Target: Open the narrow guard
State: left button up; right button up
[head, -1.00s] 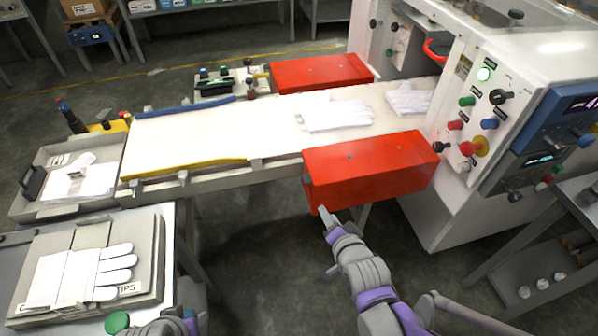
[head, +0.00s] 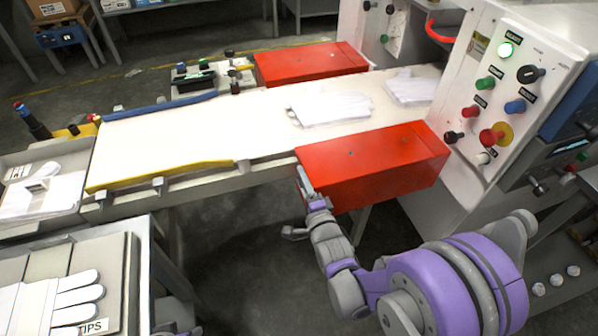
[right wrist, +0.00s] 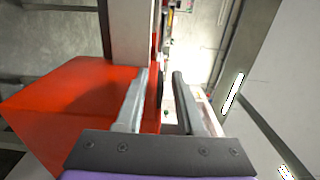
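Two red box-shaped guards flank the white conveyor belt. The front red guard (head: 372,165) is on the near side, beside the machine. The back red guard (head: 310,63) is on the far side. I cannot tell which is called narrow. Both look closed, lying along the belt edges. My right gripper (head: 304,182) is at the left end of the front guard. In the right wrist view its two fingers (right wrist: 160,105) stand apart with nothing held, and the red guard (right wrist: 65,105) fills the left side. Whether a finger touches it is unclear. My left gripper's fingers are not visible.
The white belt (head: 160,140) carries white gloves (head: 330,107). The machine's control panel (head: 505,95) stands at the right, with a lit green lamp. A glove board (head: 65,280) lies at the lower left. The floor below the belt is open.

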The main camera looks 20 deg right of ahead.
jog(key=shift+w, duration=1.35)
grip_shut()
dwell(0.4)
